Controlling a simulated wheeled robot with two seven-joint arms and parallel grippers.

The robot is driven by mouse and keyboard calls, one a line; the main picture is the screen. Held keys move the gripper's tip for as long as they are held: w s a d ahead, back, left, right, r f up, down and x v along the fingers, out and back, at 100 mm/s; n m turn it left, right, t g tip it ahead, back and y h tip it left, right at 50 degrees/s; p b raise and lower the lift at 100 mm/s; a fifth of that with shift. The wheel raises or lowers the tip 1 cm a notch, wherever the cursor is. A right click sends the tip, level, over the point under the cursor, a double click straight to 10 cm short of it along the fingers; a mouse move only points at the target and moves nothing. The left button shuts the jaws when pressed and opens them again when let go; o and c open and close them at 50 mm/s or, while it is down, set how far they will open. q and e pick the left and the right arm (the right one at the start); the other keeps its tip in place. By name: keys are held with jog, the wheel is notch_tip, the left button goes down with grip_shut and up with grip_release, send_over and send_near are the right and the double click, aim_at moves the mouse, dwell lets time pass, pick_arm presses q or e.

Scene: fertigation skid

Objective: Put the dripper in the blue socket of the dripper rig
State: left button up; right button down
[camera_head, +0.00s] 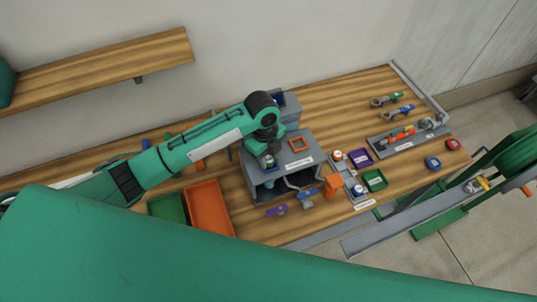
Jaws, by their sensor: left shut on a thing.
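My left gripper (268,163) points down over the top of a grey box-shaped rig (296,160), at its left part. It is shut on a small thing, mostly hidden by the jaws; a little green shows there. I take it to be the dripper but cannot make out its shape. I cannot pick out a blue socket; the wrist covers part of the top. I cannot tell whether the held thing touches the rig.
Green (167,207) and orange (209,207) trays lie left of the rig. Purple (360,158) and green (375,180) square holders stand right. A grey tray (408,140) holds tools. An orange block (332,186) stands at the rig's front right. Bare wood shows at the back.

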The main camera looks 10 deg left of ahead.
pick_arm(q)
jog(key=shift+f, duration=0.15)
jog(key=o, duration=0.9)
jog(key=shift+w+a+r+b, duration=0.2)
jog(key=shift+r+b, duration=0.65)
jog(key=shift+r, duration=1.2)
jog(key=shift+w+a+r+b, duration=0.15)
jog(key=shift+r+b, duration=0.7)
jog(key=shift+r, duration=1.2)
jog(key=shift+w+a+r+b, duration=0.1)
jog(key=shift+a+r+b, duration=0.15)
jog(key=shift+r+b, duration=1.2)
jog(key=shift+r+p, duration=0.55)
jog(key=shift+p, duration=0.05)
